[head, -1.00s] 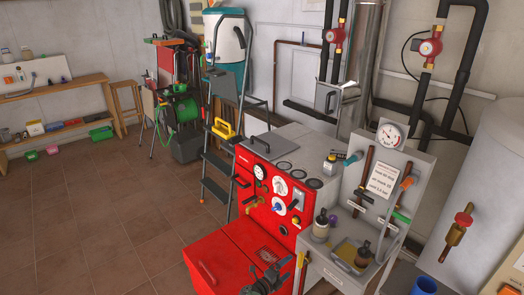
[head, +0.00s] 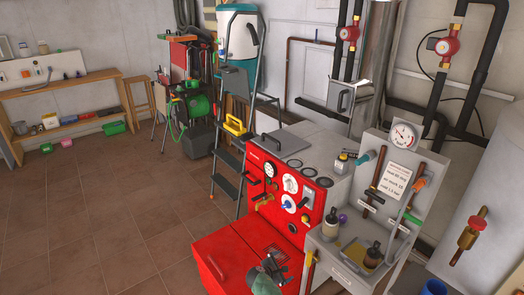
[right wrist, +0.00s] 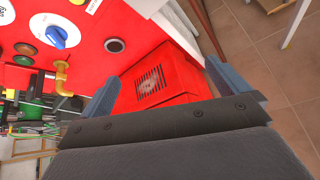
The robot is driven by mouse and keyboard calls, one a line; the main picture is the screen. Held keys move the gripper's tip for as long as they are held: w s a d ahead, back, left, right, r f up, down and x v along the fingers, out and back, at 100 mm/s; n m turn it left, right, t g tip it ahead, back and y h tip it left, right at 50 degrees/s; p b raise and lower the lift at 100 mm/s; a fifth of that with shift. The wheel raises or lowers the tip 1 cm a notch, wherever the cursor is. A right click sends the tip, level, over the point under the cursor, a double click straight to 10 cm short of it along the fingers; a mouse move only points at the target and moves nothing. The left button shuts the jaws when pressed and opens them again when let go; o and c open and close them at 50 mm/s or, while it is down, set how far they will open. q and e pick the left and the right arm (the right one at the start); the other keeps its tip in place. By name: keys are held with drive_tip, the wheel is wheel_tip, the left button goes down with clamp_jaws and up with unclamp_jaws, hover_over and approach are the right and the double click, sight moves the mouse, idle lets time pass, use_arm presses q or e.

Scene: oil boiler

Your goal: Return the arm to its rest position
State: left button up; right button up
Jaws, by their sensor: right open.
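My right gripper (head: 274,271) shows at the bottom of the head view, in front of the red boiler's lower box. In the right wrist view its two blue-grey fingers (right wrist: 170,86) stand wide apart with nothing held between them. The red boiler (head: 262,190) stands at centre right, with gauges and a blue knob on its front. In the right wrist view the blue knob (right wrist: 59,37) and a brass pipe (right wrist: 62,78) show at the left. A red box with a black vent (right wrist: 152,86) lies beyond the fingers. My left gripper is not in view.
A grey workbench (head: 340,265) with bottles and a gauge panel stands right of the boiler. A stepladder (head: 228,160) with a yellow toolbox stands behind left. A wooden shelf (head: 75,130) is at the far left. The tiled floor (head: 110,215) at left is clear.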

use_arm(q)
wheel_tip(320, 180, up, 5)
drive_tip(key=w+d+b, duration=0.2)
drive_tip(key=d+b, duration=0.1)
drive_tip(key=b, duration=0.1)
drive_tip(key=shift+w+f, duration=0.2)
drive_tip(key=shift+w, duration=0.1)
use_arm(e)
drive_tip(key=s+d+f+m+g+y, duration=0.2)
drive_tip(key=s+f+m, duration=0.4)
drive_tip(key=s, duration=1.2)
drive_tip(key=s+d+f+m+g+y, duration=0.2)
drive_tip(key=s+d+f+m, duration=0.3)
drive_tip(key=s+f, duration=0.8)
drive_tip(key=s+d+f+m+g+y, duration=0.3)
drive_tip(key=s+f+m, duration=0.5)
drive_tip(key=s, duration=1.7)
wheel_tip(320, 180, down, 2)
drive_tip(key=shift+d+f+y, duration=0.1)
drive_tip(key=shift+d+y, duration=0.25)
drive_tip(key=shift+y, duration=0.25)
drive_tip(key=shift+w, duration=0.1)
